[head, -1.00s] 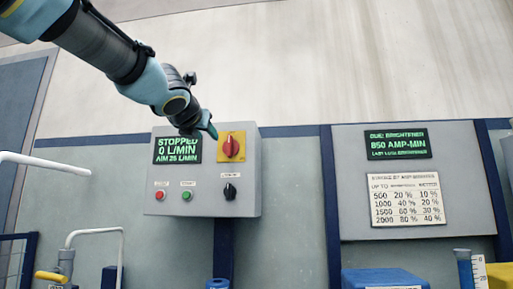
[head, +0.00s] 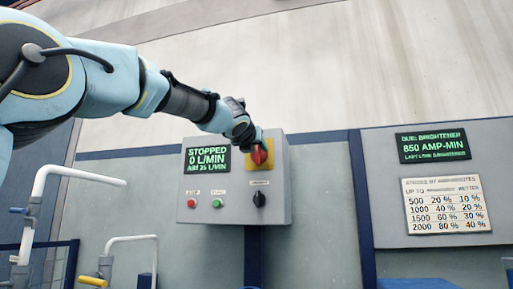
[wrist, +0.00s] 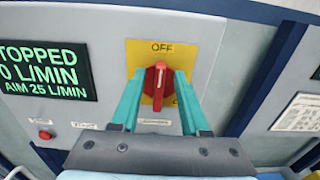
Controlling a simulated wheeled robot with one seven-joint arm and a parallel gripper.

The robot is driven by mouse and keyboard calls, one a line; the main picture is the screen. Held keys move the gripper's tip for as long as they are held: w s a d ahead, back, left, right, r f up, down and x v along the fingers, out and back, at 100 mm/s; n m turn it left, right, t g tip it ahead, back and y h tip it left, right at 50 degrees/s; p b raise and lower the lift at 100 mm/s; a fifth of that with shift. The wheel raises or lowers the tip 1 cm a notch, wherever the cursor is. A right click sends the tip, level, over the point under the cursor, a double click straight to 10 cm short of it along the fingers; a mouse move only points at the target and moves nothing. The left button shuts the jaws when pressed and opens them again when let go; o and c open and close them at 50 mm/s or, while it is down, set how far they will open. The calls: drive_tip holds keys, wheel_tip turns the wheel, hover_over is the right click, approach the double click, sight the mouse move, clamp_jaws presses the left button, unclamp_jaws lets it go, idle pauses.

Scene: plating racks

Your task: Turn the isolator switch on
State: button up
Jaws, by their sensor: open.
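The isolator switch is a red rotary handle (wrist: 156,84) on a yellow square plate (wrist: 190,54), at the upper right of a grey control box (head: 235,215). In the wrist view the handle stands upright, with its white mark toward the "OFF" label. My gripper (wrist: 156,78) is open, with one teal finger on each side of the handle. I cannot tell whether the fingers touch it. In the head view the handle (head: 259,155) is partly covered by my gripper (head: 257,143).
The box has a green-lettered display (head: 207,159) reading "STOPPED 0 L/MIN", a red button (head: 191,203), a green button (head: 217,203) and a black knob (head: 259,199). A dosing chart panel (head: 445,205) hangs at right. White pipes (head: 85,173) stand at left.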

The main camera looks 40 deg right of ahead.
drive_tip(key=shift+w+d, duration=0.1)
drive_tip(key=shift+c, duration=0.2)
clamp_jaws()
idle(0.4)
